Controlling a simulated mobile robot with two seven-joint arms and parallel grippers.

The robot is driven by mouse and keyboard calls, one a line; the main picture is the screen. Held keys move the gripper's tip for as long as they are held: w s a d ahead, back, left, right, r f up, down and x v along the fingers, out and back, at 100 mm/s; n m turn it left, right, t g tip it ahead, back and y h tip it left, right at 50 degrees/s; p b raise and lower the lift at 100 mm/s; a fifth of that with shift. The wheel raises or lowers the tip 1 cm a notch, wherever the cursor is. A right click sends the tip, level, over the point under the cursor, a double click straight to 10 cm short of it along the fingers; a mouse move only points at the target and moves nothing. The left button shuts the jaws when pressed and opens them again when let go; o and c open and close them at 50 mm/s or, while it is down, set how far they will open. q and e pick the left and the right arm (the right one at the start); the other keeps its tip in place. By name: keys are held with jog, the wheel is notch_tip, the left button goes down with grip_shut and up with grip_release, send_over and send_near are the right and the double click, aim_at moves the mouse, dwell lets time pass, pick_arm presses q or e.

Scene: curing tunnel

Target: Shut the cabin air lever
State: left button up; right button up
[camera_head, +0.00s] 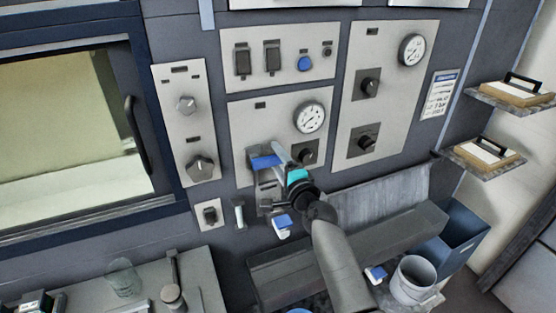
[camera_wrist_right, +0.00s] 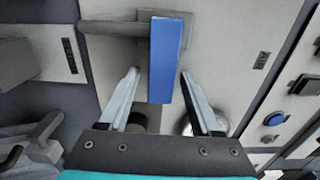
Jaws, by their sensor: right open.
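The cabin air lever, taken to be the blue-handled one, shows its blue grip (camera_head: 265,161) on the lower middle panel, below a round gauge. In the right wrist view the blue grip (camera_wrist_right: 166,55) joins a grey arm at a square mount. My right gripper (camera_head: 273,164) is at this lever, open. In the wrist view its fingertips (camera_wrist_right: 160,74) stand on either side of the grip's near end, with gaps showing. Part of the lever and panel is hidden behind my gripper in the head view. My left gripper is not in view.
A black knob (camera_head: 306,153) sits right beside the gripper, under the gauge (camera_head: 309,117). A grey ledge (camera_head: 345,245) runs below the panels. A bucket (camera_head: 413,280) stands at lower right. A window with a dark handle (camera_head: 135,135) is at left.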

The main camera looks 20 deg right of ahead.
jog(key=s, duration=1.5)
jog(key=shift+s+d, duration=0.15)
jog(key=shift+d, duration=0.1)
jog(key=shift+f, duration=0.1)
jog(key=s+a+f+n+g+b, duration=0.2)
jog(key=s+f+n+g+b, duration=0.1)
jog(key=f, duration=1.1)
jog(key=s+a+f+n+g+b, duration=0.1)
jog(key=s+f+n+g+b, duration=0.25)
jog(key=f, duration=0.95)
jog(key=s+a+f+n+g+b, duration=0.2)
jog(key=s+f+n+b, duration=0.15)
jog(key=f, duration=1.05)
jog(key=s+f+n+g+b, duration=0.3)
jog(key=s+f+n+g, duration=0.1)
jog(key=s+f, duration=0.8)
jog(key=s+d+f+n+g+b, duration=0.1)
jog(key=s+f+n+g+b, duration=0.3)
jog(key=s+f, duration=0.9)
jog(key=s+n, duration=0.2)
jog(key=s, duration=0.3)
jog(key=shift+s+f+h, duration=0.2)
jog(key=shift+s+h, duration=0.05)
jog(key=shift+h, duration=0.05)
